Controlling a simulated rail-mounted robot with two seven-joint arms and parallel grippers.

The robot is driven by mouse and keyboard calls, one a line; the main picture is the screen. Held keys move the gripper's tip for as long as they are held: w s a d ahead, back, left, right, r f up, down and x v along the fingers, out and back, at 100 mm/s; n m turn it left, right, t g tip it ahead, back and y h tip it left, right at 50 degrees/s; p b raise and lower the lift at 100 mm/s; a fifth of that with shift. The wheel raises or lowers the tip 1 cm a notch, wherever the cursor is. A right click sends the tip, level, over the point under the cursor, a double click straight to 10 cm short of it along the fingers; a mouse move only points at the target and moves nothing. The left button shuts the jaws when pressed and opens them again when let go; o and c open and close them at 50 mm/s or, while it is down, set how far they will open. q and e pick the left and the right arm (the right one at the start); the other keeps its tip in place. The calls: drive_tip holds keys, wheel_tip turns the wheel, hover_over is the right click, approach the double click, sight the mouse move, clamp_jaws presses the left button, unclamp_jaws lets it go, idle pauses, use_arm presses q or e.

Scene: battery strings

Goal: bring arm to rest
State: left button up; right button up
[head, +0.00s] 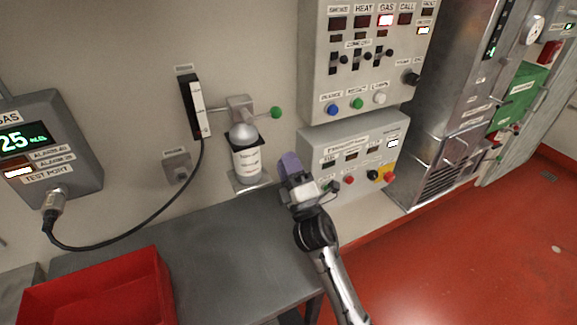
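My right arm (335,275) comes in from the bottom, right of the middle. Its gripper (291,168) is in front of the wall at the right end of the grey bench, just left of the lower control box (352,150). A purple-grey part shows at its tip; I cannot tell whether it is the fingers or something held. Whether the fingers are open or shut does not show. My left gripper is not in view.
A bottle (246,160) in a wall bracket is close left of the gripper. An alarm panel (362,60) hangs above. The grey bench (225,245) is mostly clear, with a red bin (100,290) at left. Red floor (470,255) is open at right.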

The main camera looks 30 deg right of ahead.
drive_tip(key=shift+s+f, duration=0.1)
drive_tip(key=shift+s, duration=0.05)
idle(0.5)
drive_tip(key=d+f+m+g+h, duration=0.4)
drive_tip(key=d+m+g+h, duration=0.15)
drive_tip(key=m, duration=0.45)
drive_tip(key=s+a+f+m+g+y, duration=0.25)
drive_tip(key=s+f+g, duration=0.25)
drive_tip(key=s+f, duration=0.6)
drive_tip(key=s+a+f+m+g+y, duration=0.15)
drive_tip(key=s+a+f+g, duration=0.5)
drive_tip(key=s, duration=0.85)
drive_tip(key=s+f+m+g+y, duration=0.1)
drive_tip(key=s+f+g+y, duration=0.25)
drive_tip(key=s+f, duration=0.85)
wheel_tip(320, 180, up, 36)
drive_tip(key=s+p, duration=0.1)
drive_tip(key=p, duration=3.4)
drive_tip(key=shift+s+g+h, duration=0.3)
drive_tip(key=shift+s+g, duration=0.05)
